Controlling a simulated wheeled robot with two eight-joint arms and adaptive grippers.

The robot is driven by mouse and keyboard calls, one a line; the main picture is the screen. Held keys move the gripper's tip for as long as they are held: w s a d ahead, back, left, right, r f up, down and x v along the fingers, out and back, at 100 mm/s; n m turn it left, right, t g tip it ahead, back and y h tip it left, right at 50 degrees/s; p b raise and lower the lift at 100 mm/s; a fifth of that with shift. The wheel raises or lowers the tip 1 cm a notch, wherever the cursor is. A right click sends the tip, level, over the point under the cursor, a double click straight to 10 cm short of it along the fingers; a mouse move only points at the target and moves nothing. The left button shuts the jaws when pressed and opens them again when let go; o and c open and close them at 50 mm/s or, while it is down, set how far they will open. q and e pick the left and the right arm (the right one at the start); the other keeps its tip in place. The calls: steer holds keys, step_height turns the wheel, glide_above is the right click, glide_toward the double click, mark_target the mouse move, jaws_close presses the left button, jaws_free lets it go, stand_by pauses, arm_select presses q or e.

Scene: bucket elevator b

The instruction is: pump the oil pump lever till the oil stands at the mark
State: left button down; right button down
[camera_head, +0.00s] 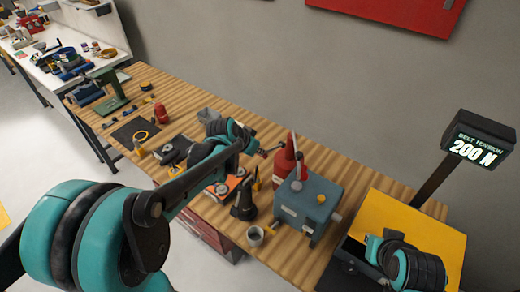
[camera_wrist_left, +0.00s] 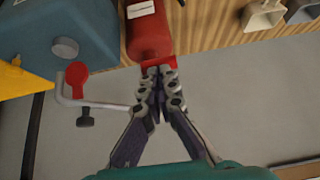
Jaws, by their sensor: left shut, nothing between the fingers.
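A blue box-shaped unit (camera_head: 308,204) with a round knob stands on the bench; its side also shows in the left wrist view (camera_wrist_left: 95,30). A red cylinder (camera_head: 287,168) stands behind it and appears at the top of the left wrist view (camera_wrist_left: 148,32). A bent pale rod (camera_wrist_left: 100,104) with a red round end (camera_wrist_left: 77,73) lies beside the unit in the wrist view; I cannot tell if it is the pump lever. My left gripper (camera_head: 268,151) is shut and empty, its tips (camera_wrist_left: 160,72) close to the red cylinder in the picture. No oil level or mark is readable.
A yellow panel (camera_head: 410,225) and a display reading 200 N (camera_head: 478,142) stand at right. Part of my right arm is at bottom right. Tools crowd the bench's left.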

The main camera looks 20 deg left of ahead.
arm_select(q)
step_height(320, 180, down, 12)
steer(key=s+a+t+h+b, duration=0.1)
steer(key=t+b, duration=0.3)
steer(key=b, duration=1.1)
steer(key=shift+s+t+h, duration=0.3)
steer(key=shift+s, duration=0.6)
steer(key=shift+f, duration=0.1)
